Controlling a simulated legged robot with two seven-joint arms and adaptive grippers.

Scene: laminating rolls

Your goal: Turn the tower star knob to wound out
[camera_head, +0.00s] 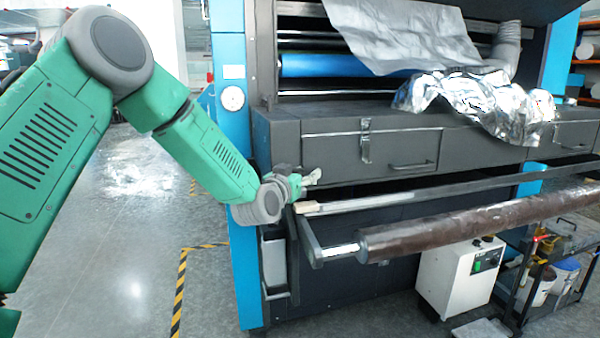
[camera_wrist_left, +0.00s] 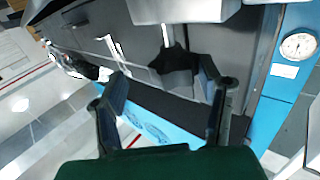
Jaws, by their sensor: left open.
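My left gripper (camera_head: 304,180) is at the front left corner of the machine, beside the blue upright. Its two dark fingers also show in the left wrist view (camera_wrist_left: 162,80), spread apart with nothing held between them. A small black lobed shape, which looks like the star knob (camera_wrist_left: 174,60), shows beyond the fingertips in that view, close to the right finger. I cannot tell whether they touch. In the head view I cannot make out the knob; my gripper and wrist may cover it. My right gripper is not in view.
The blue upright (camera_head: 228,60) carries a round gauge (camera_head: 232,98). The machine's grey front (camera_head: 330,160) has latches and handles. A brown roll (camera_head: 470,220) sticks out below it. Crumpled foil (camera_head: 480,100) lies on top. A white box (camera_head: 455,275) stands underneath. Floor at left is open.

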